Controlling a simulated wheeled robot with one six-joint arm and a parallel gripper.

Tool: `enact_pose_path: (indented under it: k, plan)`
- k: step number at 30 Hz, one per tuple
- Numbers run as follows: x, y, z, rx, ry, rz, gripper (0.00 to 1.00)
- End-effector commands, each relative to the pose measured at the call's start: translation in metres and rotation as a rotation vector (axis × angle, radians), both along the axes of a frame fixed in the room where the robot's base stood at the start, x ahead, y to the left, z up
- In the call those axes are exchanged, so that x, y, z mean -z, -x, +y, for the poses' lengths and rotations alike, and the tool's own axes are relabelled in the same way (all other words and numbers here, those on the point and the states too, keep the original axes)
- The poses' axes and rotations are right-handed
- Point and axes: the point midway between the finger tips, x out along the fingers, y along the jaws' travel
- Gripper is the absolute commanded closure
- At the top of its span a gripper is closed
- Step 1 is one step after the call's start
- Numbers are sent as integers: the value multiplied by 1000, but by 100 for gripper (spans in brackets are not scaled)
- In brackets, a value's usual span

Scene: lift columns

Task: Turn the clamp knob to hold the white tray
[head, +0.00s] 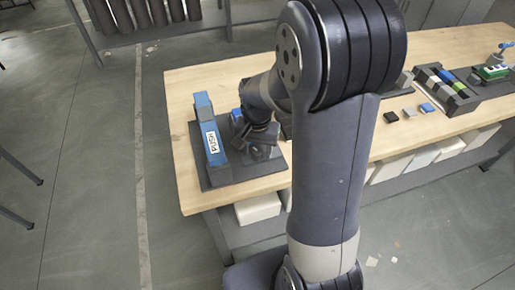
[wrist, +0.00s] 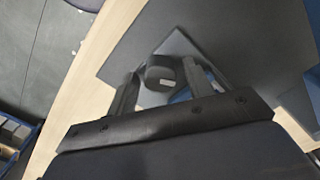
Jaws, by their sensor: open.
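My gripper (head: 260,142) reaches down over the left end of the wooden table, beside a blue upright block labelled PUSH (head: 211,143). In the wrist view my gripper (wrist: 163,82) is open, with one finger on each side of a dark rounded knob (wrist: 160,72). The knob has a small pale mark on its face. I cannot tell whether either finger touches it. The knob sits over a dark grey base plate (wrist: 235,35). In the head view my arm and gripper hide the knob. I cannot make out a white tray held at this fixture.
The wooden table (head: 235,85) runs to the right. A dark rack with coloured pieces (head: 447,88), small blocks (head: 391,117) and a green item (head: 492,72) stand at its right. Pale bins (head: 260,208) sit below.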

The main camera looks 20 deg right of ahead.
Motion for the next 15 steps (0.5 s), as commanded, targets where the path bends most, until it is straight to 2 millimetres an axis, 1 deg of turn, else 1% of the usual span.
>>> enact_pose_path:
  k: [5,15]
  plan:
    - [-11,0,0,0,0,-1,51]
    - [-43,0,0,0,0,-1,51]
